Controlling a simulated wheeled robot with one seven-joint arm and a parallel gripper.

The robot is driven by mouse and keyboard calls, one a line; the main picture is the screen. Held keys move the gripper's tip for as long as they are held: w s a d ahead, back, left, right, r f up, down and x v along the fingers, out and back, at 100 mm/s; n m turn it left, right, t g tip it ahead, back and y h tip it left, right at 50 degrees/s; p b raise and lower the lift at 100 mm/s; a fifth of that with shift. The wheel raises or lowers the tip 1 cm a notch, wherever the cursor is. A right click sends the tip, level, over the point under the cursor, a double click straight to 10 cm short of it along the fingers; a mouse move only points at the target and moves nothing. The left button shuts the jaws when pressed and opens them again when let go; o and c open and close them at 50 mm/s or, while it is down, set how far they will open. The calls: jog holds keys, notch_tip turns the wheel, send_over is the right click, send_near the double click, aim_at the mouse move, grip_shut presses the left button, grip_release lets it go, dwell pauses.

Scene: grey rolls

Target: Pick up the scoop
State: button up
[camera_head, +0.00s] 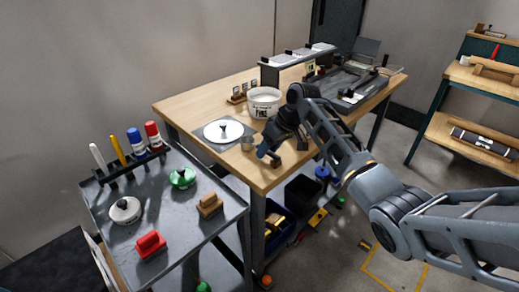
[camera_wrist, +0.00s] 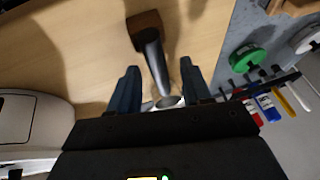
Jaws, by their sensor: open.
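The scoop shows in the wrist view with a brown handle end (camera_wrist: 144,22), a dark grey shaft and a round metal cup (camera_wrist: 170,102). In the head view its metal cup (camera_head: 247,144) is near the wooden table's front corner, and the brown handle end (camera_head: 275,161) shows just below my gripper (camera_head: 268,150). My gripper is open, pointing down over the scoop. In the wrist view its two blue fingers (camera_wrist: 160,68) stand on either side of the shaft, with gaps visible. The cup is partly hidden by the gripper body.
A white tub (camera_head: 264,101) stands behind my gripper on the table (camera_head: 190,103). A white disc (camera_head: 223,131) lies left of the scoop. A grey cart (camera_head: 185,225) at the front left holds markers, a green round object (camera_head: 183,178) and a red block (camera_head: 150,244).

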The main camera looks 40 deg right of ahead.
jog(key=shift+f, duration=0.25)
dwell(0.3)
grip_shut()
dwell(0.5)
